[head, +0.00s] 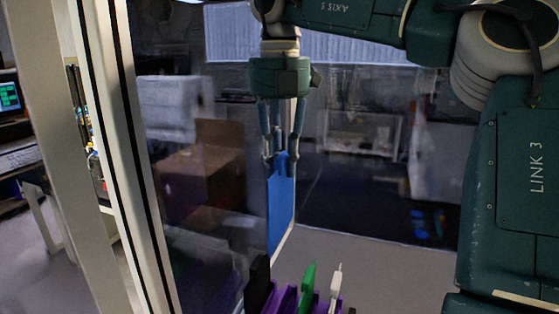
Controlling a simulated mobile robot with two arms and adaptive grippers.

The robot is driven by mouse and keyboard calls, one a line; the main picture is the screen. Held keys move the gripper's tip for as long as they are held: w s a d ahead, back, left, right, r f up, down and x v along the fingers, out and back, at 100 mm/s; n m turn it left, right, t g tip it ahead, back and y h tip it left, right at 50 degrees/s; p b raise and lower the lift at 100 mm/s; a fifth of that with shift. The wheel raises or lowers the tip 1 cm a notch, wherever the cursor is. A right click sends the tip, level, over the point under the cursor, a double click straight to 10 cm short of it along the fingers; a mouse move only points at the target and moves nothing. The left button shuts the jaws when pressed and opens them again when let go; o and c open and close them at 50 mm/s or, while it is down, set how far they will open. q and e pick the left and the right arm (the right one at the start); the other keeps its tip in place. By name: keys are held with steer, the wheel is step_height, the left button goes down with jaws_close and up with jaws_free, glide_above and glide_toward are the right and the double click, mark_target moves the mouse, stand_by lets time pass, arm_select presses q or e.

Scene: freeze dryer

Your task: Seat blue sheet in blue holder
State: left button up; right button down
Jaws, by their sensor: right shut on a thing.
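My right gripper (281,150) points down in the upper middle of the head view, shut on the top tab of the blue sheet (281,212). The sheet hangs upright below the fingers. Its lower tip is near floor-line height in the picture, above and beside a purple rack (284,300) at the bottom edge. I cannot tell how far apart in depth they are. No blue holder can be made out; the rack is cut off by the frame's lower edge. My left gripper is not in view.
A black piece (257,284), a green sheet (308,288) and a white piece (335,287) stand upright at the rack. A pale frame post with dark strips (121,150) rises on the left. My right arm's links fill the right side.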

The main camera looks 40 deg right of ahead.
steer(key=shift+r+p, duration=2.4)
steer(key=shift+r, duration=0.25)
steer(key=shift+f, duration=0.1)
